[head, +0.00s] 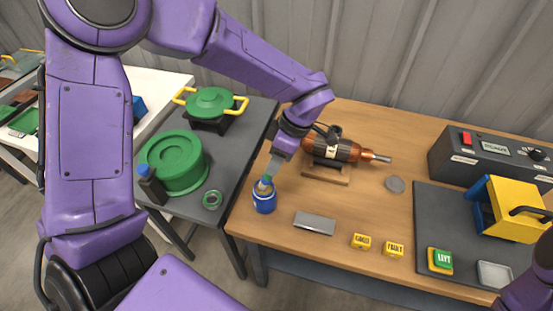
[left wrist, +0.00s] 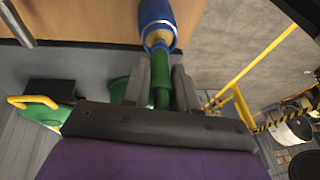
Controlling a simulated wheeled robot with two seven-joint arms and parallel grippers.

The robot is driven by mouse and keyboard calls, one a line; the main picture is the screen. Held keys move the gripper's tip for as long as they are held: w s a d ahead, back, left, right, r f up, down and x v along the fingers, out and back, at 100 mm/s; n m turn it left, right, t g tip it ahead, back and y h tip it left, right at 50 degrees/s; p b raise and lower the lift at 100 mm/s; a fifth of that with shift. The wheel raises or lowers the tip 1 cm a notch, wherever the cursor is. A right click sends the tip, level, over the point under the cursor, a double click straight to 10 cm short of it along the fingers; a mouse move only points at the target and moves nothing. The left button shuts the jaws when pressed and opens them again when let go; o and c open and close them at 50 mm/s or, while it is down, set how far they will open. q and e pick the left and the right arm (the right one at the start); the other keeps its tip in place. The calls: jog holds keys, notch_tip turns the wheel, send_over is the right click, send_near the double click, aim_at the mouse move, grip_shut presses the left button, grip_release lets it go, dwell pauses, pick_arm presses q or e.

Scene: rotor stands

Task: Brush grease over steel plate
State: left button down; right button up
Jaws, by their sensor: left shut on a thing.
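The blue grease pot (head: 264,200) stands near the left end of the wooden bench. My left gripper (head: 274,163) is above it, shut on the green handle of the brush (head: 267,179). The brush points down with its head at the pot's mouth; how deep it sits is hard to tell. In the left wrist view the green brush handle (left wrist: 162,92) is between the two fingers and the blue pot (left wrist: 157,18) is beyond it. The grey steel plate (head: 315,222) lies flat to the right of the pot, apart from the gripper. My right gripper is not visible.
A grey disc (head: 395,184) and two yellow blocks (head: 361,241) lie to the right. A dark mat (head: 440,205) holds a yellow-blue device (head: 510,208). Green parts (head: 174,162) stand on the left table.

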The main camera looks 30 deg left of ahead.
pick_arm(q)
jog(key=shift+f+p, duration=0.15)
jog(key=shift+p, duration=0.2)
dwell(1.4)
notch_tip(320, 180, up, 7)
jog(key=p, duration=0.8)
dwell(0.5)
